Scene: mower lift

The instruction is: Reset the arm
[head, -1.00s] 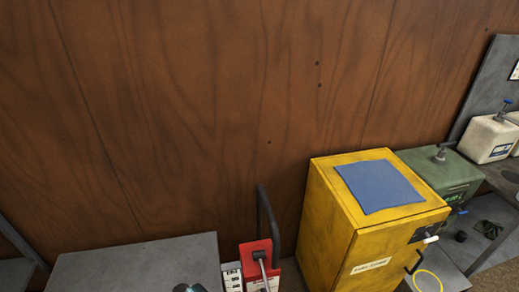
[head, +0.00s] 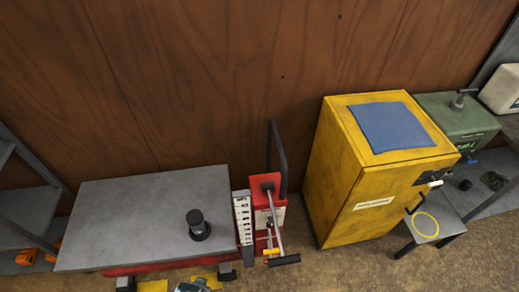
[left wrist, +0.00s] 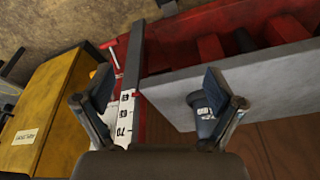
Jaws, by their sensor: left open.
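My left gripper (left wrist: 155,103) is open and empty in the left wrist view, its two dark fingers wide apart. Behind the gap between them show a numbered white scale (left wrist: 125,118) and the grey lift platform (left wrist: 240,85). My right gripper is in neither view.
The red lift column (head: 262,205) with a black handle (head: 277,150) stands right of the platform. A yellow cabinet (head: 345,185) with a blue mat (head: 390,127) is farther right. A small stool (head: 455,222) stands beside it. Brown floor (head: 340,270) is clear in front.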

